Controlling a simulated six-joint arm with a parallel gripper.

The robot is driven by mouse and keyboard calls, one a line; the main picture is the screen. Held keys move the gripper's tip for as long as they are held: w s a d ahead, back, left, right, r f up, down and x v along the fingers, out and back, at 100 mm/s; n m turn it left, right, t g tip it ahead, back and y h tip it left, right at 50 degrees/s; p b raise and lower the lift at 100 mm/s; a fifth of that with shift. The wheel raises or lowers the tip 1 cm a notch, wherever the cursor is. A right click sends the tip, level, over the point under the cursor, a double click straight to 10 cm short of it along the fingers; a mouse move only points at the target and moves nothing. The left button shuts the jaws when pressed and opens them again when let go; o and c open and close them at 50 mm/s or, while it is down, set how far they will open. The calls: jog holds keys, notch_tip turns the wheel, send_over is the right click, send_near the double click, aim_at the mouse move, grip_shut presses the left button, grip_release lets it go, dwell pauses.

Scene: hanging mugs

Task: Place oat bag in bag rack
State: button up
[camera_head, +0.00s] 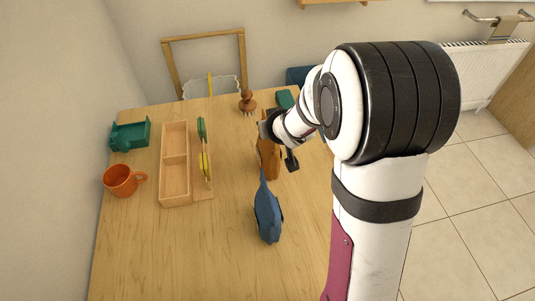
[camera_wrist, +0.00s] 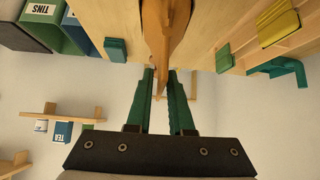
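An orange-brown bag (camera_head: 268,160) stands on the table under my gripper in the head view; I cannot read a label on it. A blue bag (camera_head: 267,214) stands nearer on the table. In the wrist view, the green fingers of my gripper (camera_wrist: 162,75) lie on either side of the narrow edge of the brown bag (camera_wrist: 165,28). I cannot tell whether both fingers touch it. In the head view my wrist hides the fingertips.
A wooden holder (camera_head: 203,190) with green and yellow pieces stands beside the tray. An orange mug (camera_head: 120,181) and a green tray (camera_head: 130,135) are at the far left. A brown wooden piece (camera_head: 247,101) stands at the back. The front left table is clear.

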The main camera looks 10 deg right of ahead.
grip_shut()
jog(key=shift+r, duration=0.2)
dwell(1.1)
jog(key=shift+a+r, duration=0.1)
jog(key=shift+r, duration=1.3)
jog(key=shift+d+r, duration=0.25)
jog(key=shift+r, duration=0.4)
jog(key=s+d+r, duration=0.6)
jog(key=d+r, duration=0.1)
jog(key=d, duration=0.2)
jog(key=s+a+r, duration=0.2)
jog(key=s+a, duration=0.1)
jog(key=s, duration=0.4)
jog(key=w+d+f, duration=0.2)
jog(key=w+d, duration=0.1)
jog(key=w, duration=0.3)
jog(key=shift+w+d+f, duration=0.2)
jog(key=shift+w+d, duration=0.1)
jog(key=shift+w, duration=0.1)
